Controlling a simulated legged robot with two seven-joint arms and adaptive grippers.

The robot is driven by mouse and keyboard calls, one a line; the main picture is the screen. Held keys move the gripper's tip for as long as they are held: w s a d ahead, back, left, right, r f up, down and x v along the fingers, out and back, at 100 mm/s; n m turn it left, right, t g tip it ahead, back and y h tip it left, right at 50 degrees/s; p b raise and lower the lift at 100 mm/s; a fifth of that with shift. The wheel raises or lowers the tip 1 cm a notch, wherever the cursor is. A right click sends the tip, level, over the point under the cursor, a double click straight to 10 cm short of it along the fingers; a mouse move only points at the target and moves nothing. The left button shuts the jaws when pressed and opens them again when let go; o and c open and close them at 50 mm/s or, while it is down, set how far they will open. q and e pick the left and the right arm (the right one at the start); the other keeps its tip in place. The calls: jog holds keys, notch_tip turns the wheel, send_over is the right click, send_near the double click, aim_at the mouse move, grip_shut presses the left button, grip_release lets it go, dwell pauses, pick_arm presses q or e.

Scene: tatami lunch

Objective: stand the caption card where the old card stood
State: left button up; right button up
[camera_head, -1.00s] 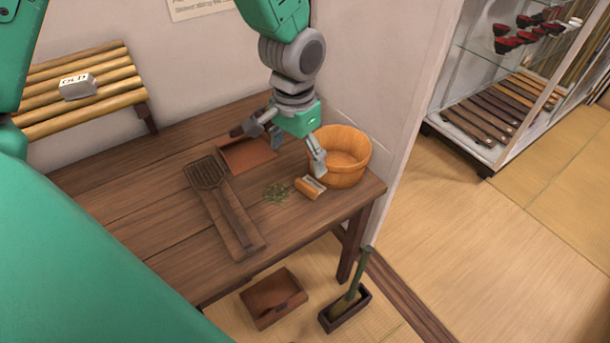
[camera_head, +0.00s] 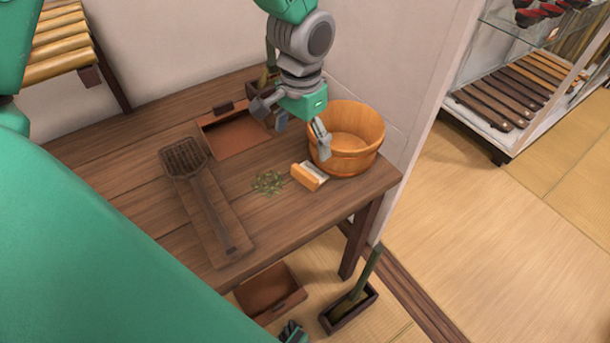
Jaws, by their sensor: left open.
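My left gripper (camera_head: 296,129) is open, its fingers spread above the back right of the wooden table (camera_head: 120,185). Its right finger is in front of the wooden tub (camera_head: 350,150). A small orange-brown block with a pale face (camera_head: 308,177) lies on the table just below the gripper, apart from it; I cannot tell if it is a card or a brush. No card can be clearly made out now. The bamboo shelf (camera_head: 60,48) is cut off at the upper left. A small part of what looks like my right gripper (camera_head: 292,332) shows at the bottom edge.
A slatted wooden tool on a board (camera_head: 205,195), green scraps (camera_head: 267,182) and a reddish-brown tray (camera_head: 236,138) lie on the table. Below, a brown box (camera_head: 268,290) and a dark holder (camera_head: 350,305) stand on the floor. A glass cabinet (camera_head: 500,90) stands right.

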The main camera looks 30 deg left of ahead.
aim_at(305, 172)
pick_arm(q)
jog(key=f, duration=0.1)
jog(key=d+f, duration=0.1)
jog(key=f, duration=0.1)
jog(key=f+b, duration=0.1)
jog(key=f, duration=0.1)
jog(key=shift+w+d, duration=0.1)
jog(key=shift+d, duration=0.3)
jog(key=f, duration=0.1)
jog(key=a+f+b, duration=0.1)
jog(key=f, duration=0.3)
jog(key=shift+a+f, duration=0.15)
jog(key=shift+a, duration=0.1)
jog(key=shift+f, duration=0.2)
jog(key=shift+d+r, duration=0.15)
jog(key=shift+d, duration=0.4)
jog(key=shift+c, duration=0.8)
jog(key=c, duration=0.9)
jog(key=shift+a, duration=0.25)
jog(key=shift+c, duration=0.6)
jog(key=shift+a, duration=0.1)
pick_arm(e)
jog(key=f, duration=0.2)
jog(key=shift+d+f, duration=0.35)
jog(key=shift+f, duration=0.05)
